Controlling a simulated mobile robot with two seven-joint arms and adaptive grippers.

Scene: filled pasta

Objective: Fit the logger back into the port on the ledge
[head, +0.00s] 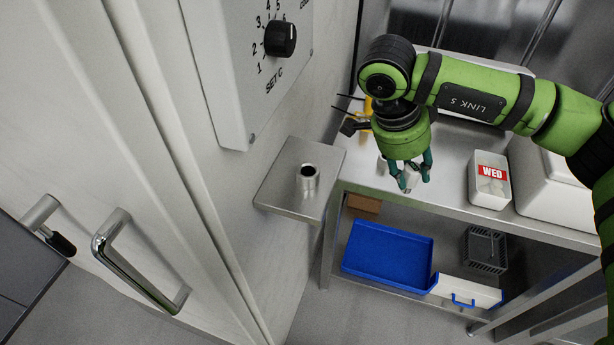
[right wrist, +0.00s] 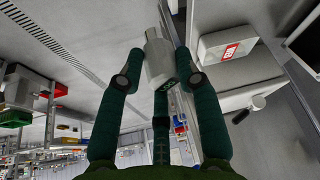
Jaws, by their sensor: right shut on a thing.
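The ledge (head: 283,190) is a small steel shelf on the white wall. The port (head: 309,178) is a short metal tube standing upright on it, with a dark open hole at the top. My right gripper (head: 411,180) points down over the steel table, to the right of the ledge and apart from it. In the right wrist view it (right wrist: 158,72) is shut on the pale grey logger (right wrist: 158,60), a blocky body with a narrower end pointing away from the palm. In the head view the fingers mostly hide the logger. My left gripper is not in view.
A white tub marked WED (head: 489,182) and a larger white box (head: 550,185) stand on the table (head: 455,200). A blue tray (head: 388,254) and a dark crate (head: 485,250) lie below. A dial panel (head: 250,70) juts from the wall above the ledge.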

